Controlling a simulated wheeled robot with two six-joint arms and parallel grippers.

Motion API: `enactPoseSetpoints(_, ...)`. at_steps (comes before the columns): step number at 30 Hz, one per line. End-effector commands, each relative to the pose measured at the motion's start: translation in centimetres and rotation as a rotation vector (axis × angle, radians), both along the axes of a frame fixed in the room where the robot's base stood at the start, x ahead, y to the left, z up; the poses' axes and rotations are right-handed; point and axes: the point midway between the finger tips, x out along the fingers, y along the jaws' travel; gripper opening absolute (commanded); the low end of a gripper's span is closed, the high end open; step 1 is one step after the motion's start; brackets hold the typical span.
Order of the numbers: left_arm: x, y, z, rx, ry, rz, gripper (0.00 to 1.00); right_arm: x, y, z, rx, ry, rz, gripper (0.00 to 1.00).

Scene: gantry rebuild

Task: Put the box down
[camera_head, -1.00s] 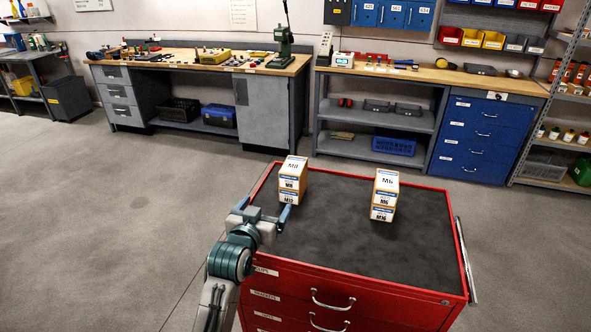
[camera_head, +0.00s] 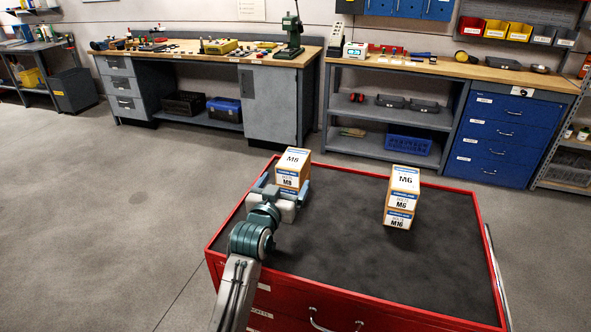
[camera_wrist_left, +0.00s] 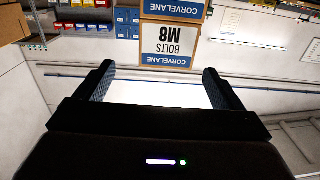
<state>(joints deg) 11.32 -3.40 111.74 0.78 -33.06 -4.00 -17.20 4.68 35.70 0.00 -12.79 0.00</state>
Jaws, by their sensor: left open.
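A white and tan box marked M8 (camera_head: 293,165) sits on another box at the far left of the red cabinet's dark top (camera_head: 330,240). The lower box is mostly hidden behind my left gripper (camera_head: 284,186). That gripper is open, its fingers level with the lower box in the head view. In the left wrist view the M8 box (camera_wrist_left: 168,44) shows upside down beyond the open fingers (camera_wrist_left: 157,88), with nothing between the fingertips. A box marked M6 (camera_head: 404,185) stands on one marked M16 (camera_head: 398,218) to the right. My right gripper is out of view.
The cabinet's red rim (camera_head: 480,215) bounds the top. Its front and middle are bare. A workbench (camera_head: 230,60), a shelf bench (camera_head: 400,70) and blue drawers (camera_head: 500,135) stand behind, across open floor.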

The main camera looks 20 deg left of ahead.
Motion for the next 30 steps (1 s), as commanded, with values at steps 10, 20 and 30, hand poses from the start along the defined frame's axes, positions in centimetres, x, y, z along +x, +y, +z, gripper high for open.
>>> enactPoseSetpoints(10, 4.2, 0.0, 0.3, 0.000, 0.000, 0.000, 0.89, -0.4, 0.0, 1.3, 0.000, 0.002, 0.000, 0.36)
enactPoseSetpoints(20, 8.1, 0.7, 0.5, 0.000, 0.002, 0.000, 0.89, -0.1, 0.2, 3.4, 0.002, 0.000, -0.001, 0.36)
enactPoseSetpoints(30, 9.4, 0.6, 0.2, 0.000, 0.001, 0.000, 0.89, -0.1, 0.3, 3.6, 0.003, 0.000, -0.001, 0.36)
